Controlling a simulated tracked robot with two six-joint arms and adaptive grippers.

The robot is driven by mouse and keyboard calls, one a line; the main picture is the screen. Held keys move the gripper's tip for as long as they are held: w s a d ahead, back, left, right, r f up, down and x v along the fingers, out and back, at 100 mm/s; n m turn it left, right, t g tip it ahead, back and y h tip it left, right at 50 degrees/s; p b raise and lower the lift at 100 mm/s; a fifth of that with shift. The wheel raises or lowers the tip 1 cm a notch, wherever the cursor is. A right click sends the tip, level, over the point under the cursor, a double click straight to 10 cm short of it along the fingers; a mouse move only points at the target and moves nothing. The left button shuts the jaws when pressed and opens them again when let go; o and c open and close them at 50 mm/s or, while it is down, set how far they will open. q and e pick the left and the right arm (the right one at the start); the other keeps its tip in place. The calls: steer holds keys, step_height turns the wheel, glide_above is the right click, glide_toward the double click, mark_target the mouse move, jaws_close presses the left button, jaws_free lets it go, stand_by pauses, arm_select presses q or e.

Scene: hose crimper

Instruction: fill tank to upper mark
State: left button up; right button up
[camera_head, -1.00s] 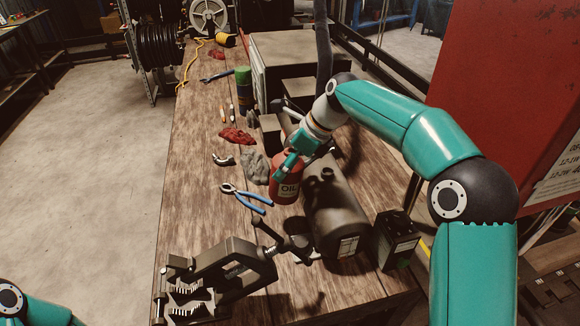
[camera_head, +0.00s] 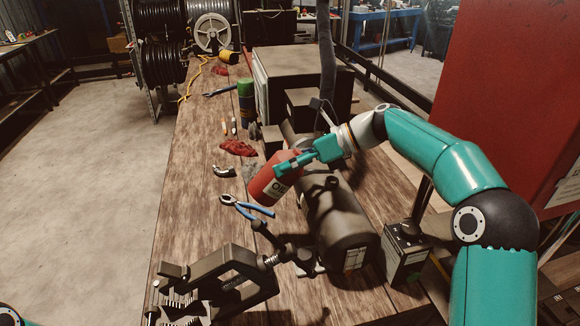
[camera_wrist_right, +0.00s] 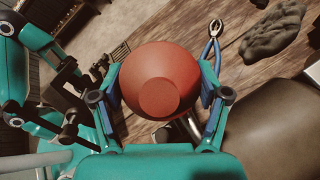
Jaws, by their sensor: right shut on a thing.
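My right gripper (camera_head: 299,162) is shut on a red oil can (camera_head: 266,186) with a pale "OIL" label. It holds the can tilted, above the bench and left of the dark cylindrical tank (camera_head: 340,222). In the right wrist view the can's round red end (camera_wrist_right: 160,82) sits between both fingers, and part of the tank (camera_wrist_right: 275,130) shows at the right. The can's spout, any level marks and the tank's opening cannot be made out. Only a bit of my left arm shows in the head view, with no left gripper visible.
A black box (camera_head: 405,250) stands right of the tank.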

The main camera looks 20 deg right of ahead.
steer(key=shift+r, duration=0.2)
steer(key=shift+d+r+y+p, duration=0.15)
steer(key=shift+r+y+p, duration=0.35)
steer(key=shift+y, duration=0.1)
steer(key=shift+r, duration=0.1)
steer(key=shift+d+r+m+t+y+p, duration=0.35)
steer(key=shift+y+p, duration=0.25)
steer(key=shift+y, duration=0.2)
steer(key=shift+r, duration=0.1)
stand_by(5.8)
